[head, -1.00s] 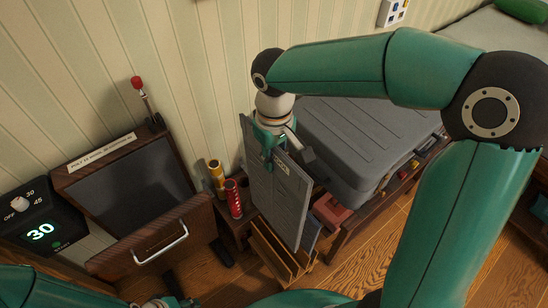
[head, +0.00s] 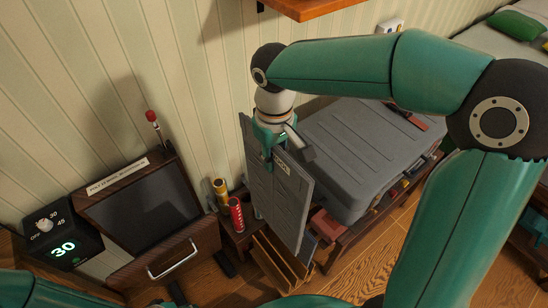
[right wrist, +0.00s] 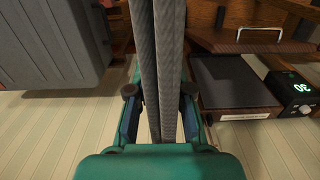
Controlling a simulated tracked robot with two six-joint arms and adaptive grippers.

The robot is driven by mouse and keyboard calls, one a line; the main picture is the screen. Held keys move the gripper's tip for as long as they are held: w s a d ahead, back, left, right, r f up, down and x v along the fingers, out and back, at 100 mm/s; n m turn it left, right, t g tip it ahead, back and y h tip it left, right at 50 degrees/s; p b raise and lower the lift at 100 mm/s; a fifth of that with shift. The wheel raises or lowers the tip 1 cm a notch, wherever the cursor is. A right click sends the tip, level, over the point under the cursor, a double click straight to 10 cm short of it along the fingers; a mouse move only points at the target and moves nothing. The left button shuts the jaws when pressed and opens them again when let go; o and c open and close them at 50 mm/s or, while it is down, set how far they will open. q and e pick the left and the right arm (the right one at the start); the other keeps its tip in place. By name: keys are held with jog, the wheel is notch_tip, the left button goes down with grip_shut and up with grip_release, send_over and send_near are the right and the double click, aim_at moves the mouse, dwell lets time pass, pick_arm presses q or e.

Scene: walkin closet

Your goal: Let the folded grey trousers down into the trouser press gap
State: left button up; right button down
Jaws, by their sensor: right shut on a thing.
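The folded grey trousers (head: 275,195) hang upright in the middle of the head view. My right gripper (head: 271,150) is shut on their upper part. In the right wrist view the trousers (right wrist: 158,50) appear edge-on as two grey layers between the fingers of my right gripper (right wrist: 159,105). The trouser press (head: 145,210) stands to their left, apart from them. It has a dark panel, and its wooden front flap (head: 172,262) with a metal handle is tilted open. Only part of my left arm shows at the bottom left; its jaws cannot be made out.
A yellow tin (head: 221,194) and a red tin (head: 236,214) stand between press and trousers. A timer box (head: 62,240) reads 30. A grey suitcase (head: 365,150) lies right of the trousers. A wooden rack (head: 280,262) is below them. A shelf (head: 305,8) juts in above.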

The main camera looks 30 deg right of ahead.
notch_tip(320, 180, up, 12)
jog(key=p, duration=0.9)
jog(key=shift+f, duration=0.2)
jog(key=shift+r, duration=1.05)
pick_arm(q)
notch_tip(320, 180, up, 10)
jog(key=shift+f, duration=0.15)
